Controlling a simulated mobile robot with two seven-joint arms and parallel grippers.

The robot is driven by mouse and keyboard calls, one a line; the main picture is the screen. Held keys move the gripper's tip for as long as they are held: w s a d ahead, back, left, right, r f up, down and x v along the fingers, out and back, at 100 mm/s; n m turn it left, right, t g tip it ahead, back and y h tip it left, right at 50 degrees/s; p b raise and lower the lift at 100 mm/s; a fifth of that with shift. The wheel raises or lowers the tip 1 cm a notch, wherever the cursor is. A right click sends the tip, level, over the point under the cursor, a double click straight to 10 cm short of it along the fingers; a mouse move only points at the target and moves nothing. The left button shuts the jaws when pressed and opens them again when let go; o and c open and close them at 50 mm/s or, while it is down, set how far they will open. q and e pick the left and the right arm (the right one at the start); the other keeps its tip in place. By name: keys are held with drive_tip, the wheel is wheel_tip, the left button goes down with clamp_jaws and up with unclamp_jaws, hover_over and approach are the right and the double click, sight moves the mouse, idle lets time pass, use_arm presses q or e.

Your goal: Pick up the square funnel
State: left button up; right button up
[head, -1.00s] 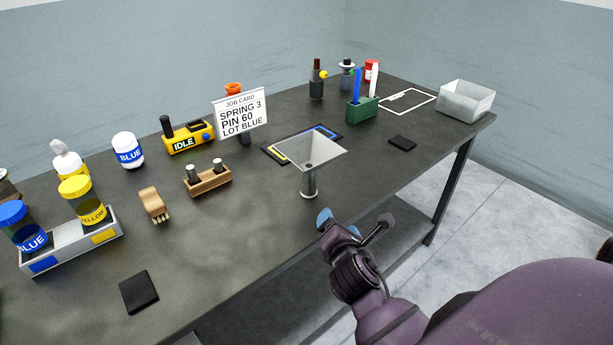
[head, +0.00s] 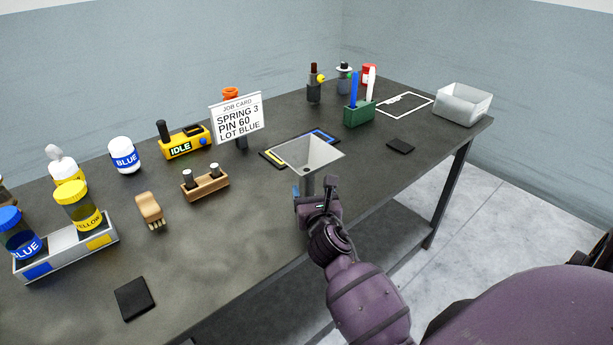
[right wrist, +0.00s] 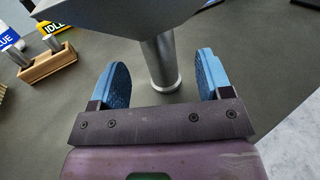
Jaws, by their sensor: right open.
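The square funnel (head: 311,152) is grey metal with a wide square mouth on a round stem, and stands upright on the dark table near its front edge. In the right wrist view its stem (right wrist: 160,62) stands between my blue fingertips, with a gap on each side. My right gripper (head: 312,190) is open at the stem, below the funnel's mouth; its fingers also show in the right wrist view (right wrist: 162,82). In the head view my gripper hides the lower stem. My left gripper is not in view.
Behind the funnel lies a dark mat (head: 268,155) with yellow and blue marks. A job card (head: 237,118), a wooden block with two pins (head: 205,187) and a brush (head: 150,209) stand left. A green pen holder (head: 359,112) and a dark pad (head: 400,145) are right.

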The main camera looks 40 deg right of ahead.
sight(308, 182)
drive_tip(key=shift+x, duration=2.75)
drive_tip(key=shift+a+r, duration=0.1)
drive_tip(key=shift+a, duration=0.05)
drive_tip(key=c, duration=1.1)
